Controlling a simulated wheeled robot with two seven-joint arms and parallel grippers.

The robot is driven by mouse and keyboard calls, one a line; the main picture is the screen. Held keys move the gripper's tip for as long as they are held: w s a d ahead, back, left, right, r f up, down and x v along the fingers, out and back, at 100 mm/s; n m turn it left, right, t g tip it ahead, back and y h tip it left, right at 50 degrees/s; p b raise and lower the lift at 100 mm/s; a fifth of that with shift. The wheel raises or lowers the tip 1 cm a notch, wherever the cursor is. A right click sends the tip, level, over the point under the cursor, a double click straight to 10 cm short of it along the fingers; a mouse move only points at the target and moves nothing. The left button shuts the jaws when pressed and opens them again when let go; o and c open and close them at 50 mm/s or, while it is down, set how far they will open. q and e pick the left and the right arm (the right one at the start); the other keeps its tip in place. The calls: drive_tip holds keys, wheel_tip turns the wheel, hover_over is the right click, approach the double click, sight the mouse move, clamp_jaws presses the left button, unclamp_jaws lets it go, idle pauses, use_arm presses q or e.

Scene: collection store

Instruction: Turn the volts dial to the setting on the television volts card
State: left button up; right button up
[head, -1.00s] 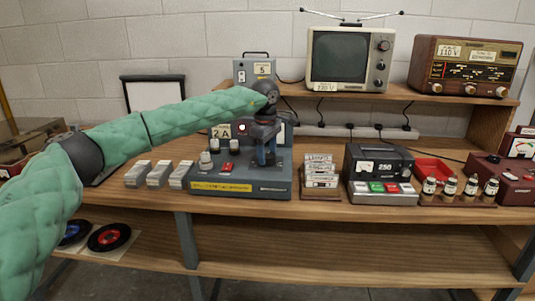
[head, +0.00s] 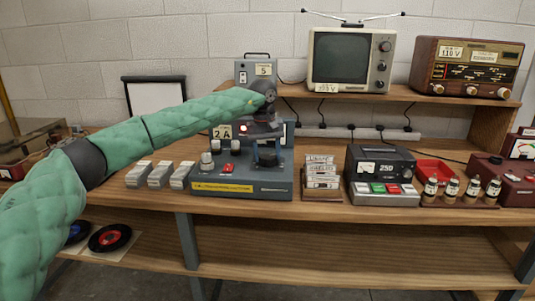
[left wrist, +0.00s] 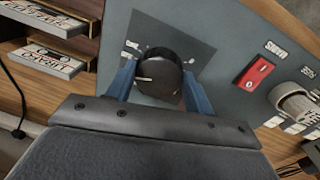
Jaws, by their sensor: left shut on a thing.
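The volts dial is a black round knob (left wrist: 158,70) with a white pointer mark, on a dark square plate of the grey-blue bench unit (head: 240,188). My left gripper (left wrist: 160,86) has its blue fingers on either side of the knob and is shut on it. In the head view the gripper (head: 266,150) comes down on the unit's right part and partly hides the dial (head: 267,158). The television (head: 338,55) stands on the upper shelf with a small volts card (head: 326,88) at its lower left; its number is too small to read surely. My right gripper is not in view.
The unit also has a red switch (head: 228,168) and a "2A" card (head: 222,131). Cassettes (head: 321,172) and a grey device (head: 381,175) stand to its right. A radio (head: 466,65) with its own volts card (head: 451,52) stands on the shelf.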

use_arm(q)
drive_tip(key=shift+w+m, duration=0.1)
drive_tip(key=shift+m, duration=1.3)
drive_tip(key=o, duration=1)
drive_tip(key=shift+r, duration=0.1)
